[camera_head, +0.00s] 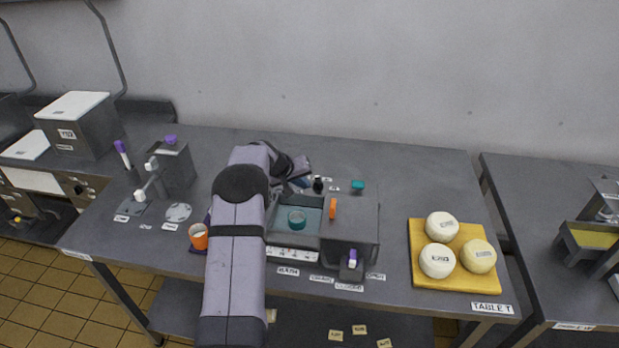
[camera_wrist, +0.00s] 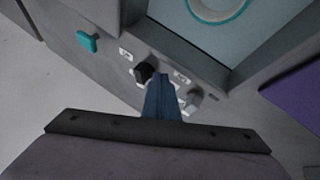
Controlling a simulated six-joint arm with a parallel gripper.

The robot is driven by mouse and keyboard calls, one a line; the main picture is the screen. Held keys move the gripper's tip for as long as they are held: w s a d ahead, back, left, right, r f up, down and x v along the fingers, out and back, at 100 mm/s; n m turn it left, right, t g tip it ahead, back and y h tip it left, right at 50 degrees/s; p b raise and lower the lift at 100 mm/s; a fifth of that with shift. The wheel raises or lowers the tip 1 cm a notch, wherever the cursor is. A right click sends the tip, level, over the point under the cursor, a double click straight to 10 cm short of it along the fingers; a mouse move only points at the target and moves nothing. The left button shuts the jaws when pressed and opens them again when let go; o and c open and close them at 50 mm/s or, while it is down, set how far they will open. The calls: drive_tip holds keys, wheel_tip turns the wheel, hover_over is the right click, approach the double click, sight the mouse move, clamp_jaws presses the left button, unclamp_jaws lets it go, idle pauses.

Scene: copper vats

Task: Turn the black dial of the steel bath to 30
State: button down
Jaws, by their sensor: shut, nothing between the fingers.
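The steel bath (camera_head: 365,225) stands on the table, with a teal ring (camera_head: 297,219) in its basin. Its black dial (camera_head: 318,184) is at the back edge; in the wrist view the black dial (camera_wrist: 143,73) sits between two small labels. A grey dial (camera_wrist: 192,100) is to its right and a teal knob (camera_wrist: 88,42) to its left. My gripper (camera_wrist: 161,80) is shut and empty, its blue fingertips right beside the black dial, on the side towards the grey dial. I cannot tell whether they touch it. The dial's pointer and scale are too small to read.
An orange piece (camera_head: 333,208) stands on the bath's top. An orange cup (camera_head: 198,236) is left of my arm. A yellow board (camera_head: 420,284) with white rounds is at the right. A grey device with purple cap (camera_head: 175,168) stands at the left.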

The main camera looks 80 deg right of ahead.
sight(322, 185)
drive_tip(key=shift+s+d+p, duration=0.2)
drive_tip(key=shift+s, duration=0.3)
drive_tip(key=shift+s+d+p, duration=0.15)
drive_tip(key=shift+s+p, duration=0.05)
drive_tip(key=shift+s, duration=0.25)
drive_tip(key=shift+s+a+n+t+b, duration=0.15)
drive_tip(key=shift+s+n+t+b, duration=0.25)
drive_tip(key=shift+n, duration=0.4)
drive_tip(key=shift+s+a+f+b, duration=0.1)
drive_tip(key=shift+s+b, duration=0.1)
drive_tip(key=shift+b, duration=0.25)
drive_tip(key=shift+s+a, duration=0.1)
drive_tip(key=shift+s, duration=0.2)
drive_tip(key=shift+s+n+t+h, duration=0.3)
drive_tip(key=shift+s+n+t, duration=0.15)
drive_tip(key=shift+n, duration=0.35)
drive_tip(key=shift+s+b, duration=0.35)
drive_tip(key=shift+s, duration=0.25)
drive_tip(key=shift+s+d+b, duration=0.3)
drive_tip(key=shift+s+d, duration=0.05)
drive_tip(key=shift+s, duration=0.05)
drive_tip(key=shift+s+d, duration=0.1)
drive_tip(key=shift+s, duration=0.05)
